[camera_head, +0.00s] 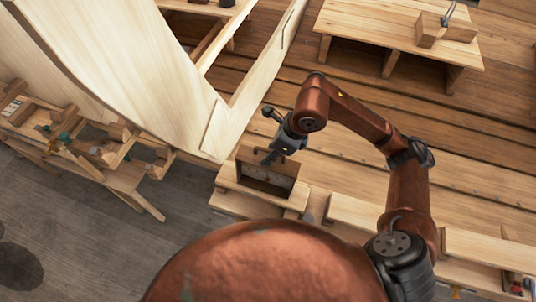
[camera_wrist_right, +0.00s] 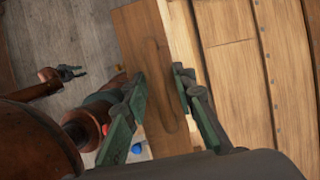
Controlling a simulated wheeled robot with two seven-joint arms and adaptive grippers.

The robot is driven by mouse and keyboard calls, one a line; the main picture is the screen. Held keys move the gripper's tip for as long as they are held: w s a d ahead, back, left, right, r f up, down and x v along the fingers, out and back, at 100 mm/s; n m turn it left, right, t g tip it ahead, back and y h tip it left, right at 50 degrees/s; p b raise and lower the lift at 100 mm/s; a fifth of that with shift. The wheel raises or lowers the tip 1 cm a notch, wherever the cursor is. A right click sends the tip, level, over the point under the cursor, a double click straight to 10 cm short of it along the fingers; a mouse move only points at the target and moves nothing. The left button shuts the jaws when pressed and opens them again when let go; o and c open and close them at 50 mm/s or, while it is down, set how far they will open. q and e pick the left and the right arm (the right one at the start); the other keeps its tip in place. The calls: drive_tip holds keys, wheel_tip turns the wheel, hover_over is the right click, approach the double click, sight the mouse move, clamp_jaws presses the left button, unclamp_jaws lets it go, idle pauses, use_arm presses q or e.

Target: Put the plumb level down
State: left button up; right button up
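The plumb level looks like a wooden box-shaped block (camera_head: 265,177) with a dark recessed face; it stands on a pale plank stand in the head view. My right gripper (camera_head: 272,154) is at its top edge. In the right wrist view, the level seems to be the brown board (camera_wrist_right: 142,38), and the two fingers of the right gripper (camera_wrist_right: 160,74) lie to either side of it. I cannot tell whether they press on it. My left gripper (camera_wrist_right: 76,72) shows small at the left of the wrist view, its fingers apart and empty.
The pale hull planking (camera_head: 130,65) rises at the left, close to my right gripper. A wooden bench (camera_head: 395,28) with a block on it stands at the upper right. A cluttered trestle (camera_head: 85,150) is at the far left. Grey floor lies clear at the lower left.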

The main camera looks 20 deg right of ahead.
drive_tip(key=b+v, duration=0.3)
drive_tip(key=v, duration=0.8)
drive_tip(key=shift+d, duration=0.1)
idle(1.0)
